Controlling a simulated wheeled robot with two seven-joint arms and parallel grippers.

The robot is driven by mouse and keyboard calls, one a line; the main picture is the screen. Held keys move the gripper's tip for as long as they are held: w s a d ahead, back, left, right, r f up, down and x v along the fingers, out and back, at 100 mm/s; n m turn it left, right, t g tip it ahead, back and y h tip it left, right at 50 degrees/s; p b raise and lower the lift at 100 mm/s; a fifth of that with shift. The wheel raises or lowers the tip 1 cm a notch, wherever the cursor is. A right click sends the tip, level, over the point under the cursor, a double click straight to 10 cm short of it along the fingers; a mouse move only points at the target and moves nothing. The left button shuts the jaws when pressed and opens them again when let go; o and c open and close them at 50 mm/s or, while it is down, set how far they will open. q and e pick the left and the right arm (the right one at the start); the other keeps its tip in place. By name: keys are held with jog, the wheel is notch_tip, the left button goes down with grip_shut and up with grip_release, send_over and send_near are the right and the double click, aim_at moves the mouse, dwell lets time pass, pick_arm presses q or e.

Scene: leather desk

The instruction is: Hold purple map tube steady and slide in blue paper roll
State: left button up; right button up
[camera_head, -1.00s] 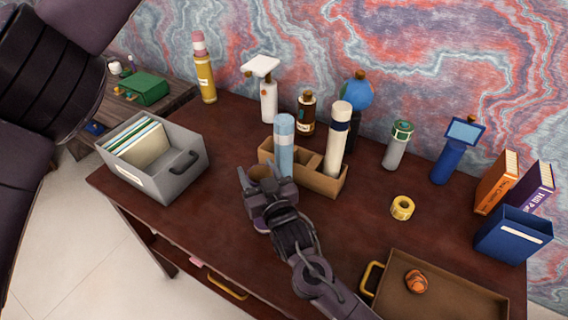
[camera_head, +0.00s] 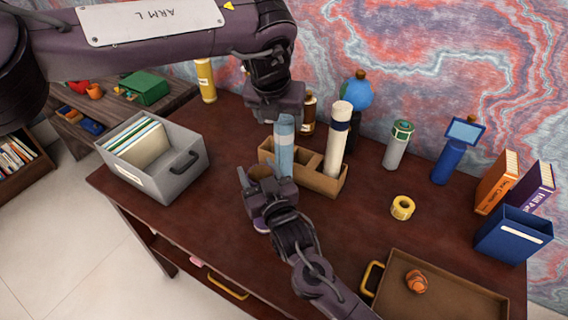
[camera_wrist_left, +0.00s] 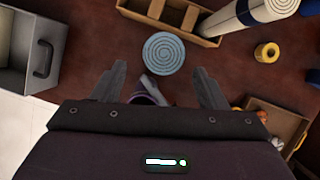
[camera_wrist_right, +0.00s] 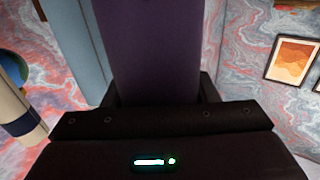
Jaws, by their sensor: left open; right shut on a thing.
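The purple map tube (camera_wrist_right: 150,50) fills the middle of the right wrist view, between the jaws of my right gripper. In the head view, my right gripper (camera_head: 262,178) hides most of the tube; a small purple part (camera_head: 262,226) shows below it. The light blue paper roll (camera_head: 284,145) stands upright just behind my right gripper. Its base is hidden, so I cannot tell whether it is inside the box. Its spiral end (camera_wrist_left: 163,53) faces the left wrist camera, ahead of the open, empty fingers of my left gripper (camera_wrist_left: 162,78). In the head view, my left gripper (camera_head: 276,112) is above the roll.
A cardboard divider box (camera_head: 320,182) holds a cream roll (camera_head: 338,140) with a dark band. A grey file bin (camera_head: 165,175) stands left. Bottles stand behind. A yellow tape roll (camera_head: 402,207) and a brown tray (camera_head: 450,295) are on the right.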

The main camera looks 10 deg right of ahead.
aim_at(284, 133)
pick_arm(q)
jog(key=x, duration=0.7)
jog(key=shift+w+d+f, duration=0.1)
jog(key=shift+d+f, duration=0.1)
jog(key=shift+c, duration=0.5)
jog(key=shift+r, duration=0.1)
grip_shut()
